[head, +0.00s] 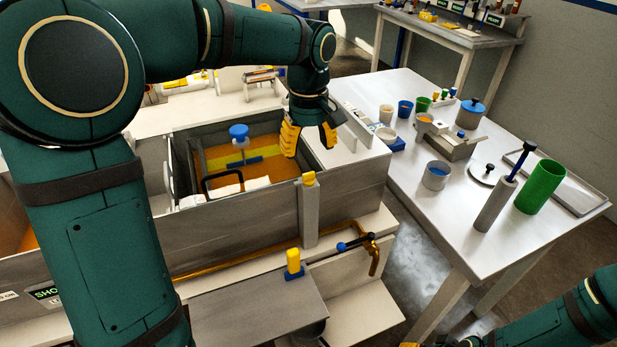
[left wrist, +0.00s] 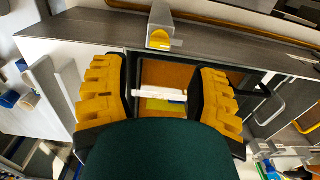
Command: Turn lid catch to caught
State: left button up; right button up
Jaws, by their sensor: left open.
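A yellow-topped grey upright (head: 309,205) stands against the front wall of the resin bath (head: 240,235); it looks like the lid catch, but I cannot tell its setting. Its yellow top also shows in the left wrist view (left wrist: 160,40), beyond my fingers. My left gripper (head: 310,138) is open and empty, above the right end of the bath and behind the upright, apart from it. In the left wrist view its two yellow fingers (left wrist: 160,95) stand wide apart with the amber bath between them. My right arm shows at the lower right; only a possible yellow fingertip (head: 408,345) shows at the bottom edge.
In the bath are a blue-knobbed piece (head: 239,133) and a black handle (head: 222,181). A brass pipe with a black-and-blue lever (head: 356,243) and a yellow knob (head: 293,262) are in front. A white table (head: 410,205) with cups and cylinders stands right.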

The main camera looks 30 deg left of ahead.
aim_at(309, 173)
pick_arm(q)
notch_tip(309, 173, down, 8)
jog(key=shift+f+b, duration=0.2)
jog(key=shift+b, duration=0.75)
jog(key=shift+c, duration=0.4)
grip_shut()
